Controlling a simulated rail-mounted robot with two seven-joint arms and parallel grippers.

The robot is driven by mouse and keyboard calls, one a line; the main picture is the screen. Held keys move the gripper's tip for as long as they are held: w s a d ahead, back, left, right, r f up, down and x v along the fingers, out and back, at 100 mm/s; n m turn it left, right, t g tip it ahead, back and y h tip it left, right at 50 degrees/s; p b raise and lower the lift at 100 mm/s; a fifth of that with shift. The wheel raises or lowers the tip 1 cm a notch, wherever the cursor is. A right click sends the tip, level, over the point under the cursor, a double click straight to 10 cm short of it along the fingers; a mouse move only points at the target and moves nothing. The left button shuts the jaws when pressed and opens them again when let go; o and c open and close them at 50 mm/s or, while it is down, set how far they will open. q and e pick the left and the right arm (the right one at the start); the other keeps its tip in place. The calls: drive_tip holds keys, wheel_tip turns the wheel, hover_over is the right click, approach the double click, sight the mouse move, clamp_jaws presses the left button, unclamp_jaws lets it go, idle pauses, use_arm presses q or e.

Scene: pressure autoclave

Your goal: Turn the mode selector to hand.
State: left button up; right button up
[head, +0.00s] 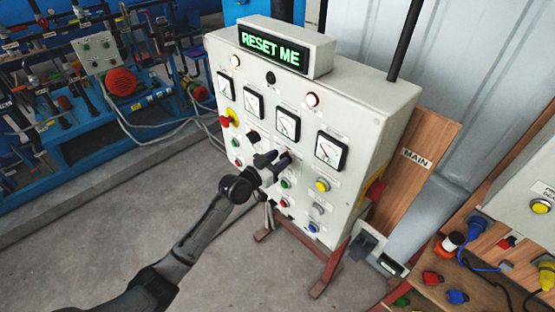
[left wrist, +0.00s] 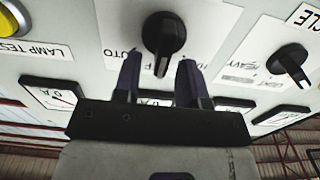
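The mode selector (left wrist: 163,38) is a black rotary knob on the grey panel in the left wrist view. Its pointer bar extends downward in that picture, between an AUTO label on its left and a partly hidden label starting with H on its right. My left gripper (left wrist: 158,78) is open, with one dark finger on each side of the bar and gaps showing. In the head view, my left gripper (head: 276,163) is at the front of the grey control cabinet (head: 355,105), below the gauges, and largely hides the selector. My right gripper is not in view.
Another black knob (left wrist: 288,62) sits to the right in the left wrist view. Gauges (head: 287,124), coloured buttons such as the yellow one (head: 322,185), and a red emergency button (head: 228,119) surround the gripper. A green-lit display (head: 269,48) reads RESET ME.

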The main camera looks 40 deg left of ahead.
use_arm(q)
drive_tip(key=shift+c, duration=0.3)
clamp_jaws()
drive_tip(key=n, duration=0.2)
drive_tip(key=a+n, duration=0.1)
drive_tip(key=n, duration=0.1)
drive_tip(key=shift+n, duration=0.4)
drive_tip(key=shift+a+f+n+p, duration=0.2)
drive_tip(key=shift+n, duration=1.1)
drive_tip(key=shift+a+f+n+p, duration=0.15)
drive_tip(key=shift+n, duration=1.15)
